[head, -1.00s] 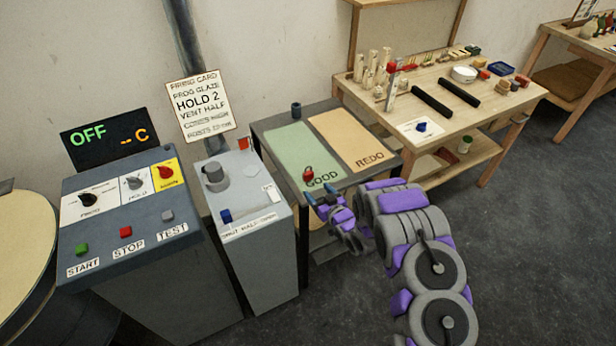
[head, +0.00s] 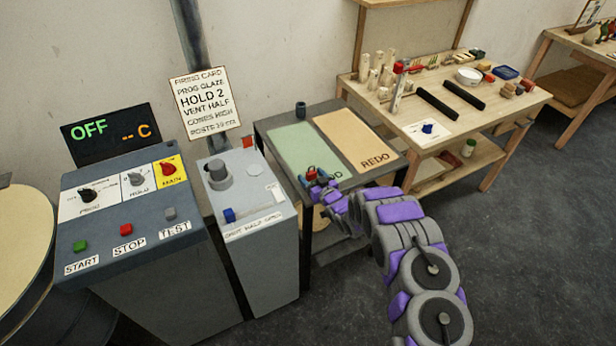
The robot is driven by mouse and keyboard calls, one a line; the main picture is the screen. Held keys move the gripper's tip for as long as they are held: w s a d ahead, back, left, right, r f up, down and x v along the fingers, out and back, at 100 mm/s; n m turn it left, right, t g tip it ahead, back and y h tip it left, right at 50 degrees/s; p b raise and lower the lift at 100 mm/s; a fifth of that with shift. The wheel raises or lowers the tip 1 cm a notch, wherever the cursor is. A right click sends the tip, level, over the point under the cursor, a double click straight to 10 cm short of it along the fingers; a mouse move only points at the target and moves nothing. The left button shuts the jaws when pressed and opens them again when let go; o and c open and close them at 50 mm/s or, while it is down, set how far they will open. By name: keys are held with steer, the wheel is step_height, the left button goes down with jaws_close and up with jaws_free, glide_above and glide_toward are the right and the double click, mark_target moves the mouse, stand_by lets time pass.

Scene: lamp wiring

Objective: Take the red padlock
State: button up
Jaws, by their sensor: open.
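The red padlock (head: 311,172) sits on the green GOOD panel (head: 290,150) of the low table, near its front edge. Only its upper part shows, as my gripper covers the rest. My gripper (head: 313,181) is open, with its fingertips right at the padlock. I cannot tell whether the padlock is between the fingers or whether they touch it.
A tan REDO panel (head: 350,138) lies beside the green one. A dark cup (head: 300,109) stands at the table's back. Grey control cabinets (head: 130,225) stand to the left. A wooden workbench (head: 440,150) with many small parts is at the right.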

mark_target(313, 176)
steer(key=shift+w+d+f+b, duration=0.1)
steer(key=shift+w+d+b, duration=0.25)
steer(key=shift+w, duration=0.3)
steer(key=shift+w+d+b, duration=0.15)
steer(key=shift+w+d, duration=0.25)
steer(key=shift+w, duration=0.2)
steer(key=shift+w+a, duration=0.25)
steer(key=shift+w, duration=0.05)
steer(key=shift+w+a+f, duration=0.1)
steer(key=shift+a+f, duration=0.05)
steer(key=shift+a, duration=0.45)
steer(key=shift+w+a+f, duration=0.1)
steer(key=shift+a, duration=0.85)
steer(key=shift+d+r, duration=0.15)
steer(key=shift+d, duration=0.75)
steer(key=c, duration=0.5)
steer(key=shift+c, duration=1.3)
steer(key=shift+s+a, duration=0.1)
steer(key=shift+a, duration=0.5)
steer(key=c, duration=0.3)
steer(key=shift+d, duration=0.1)
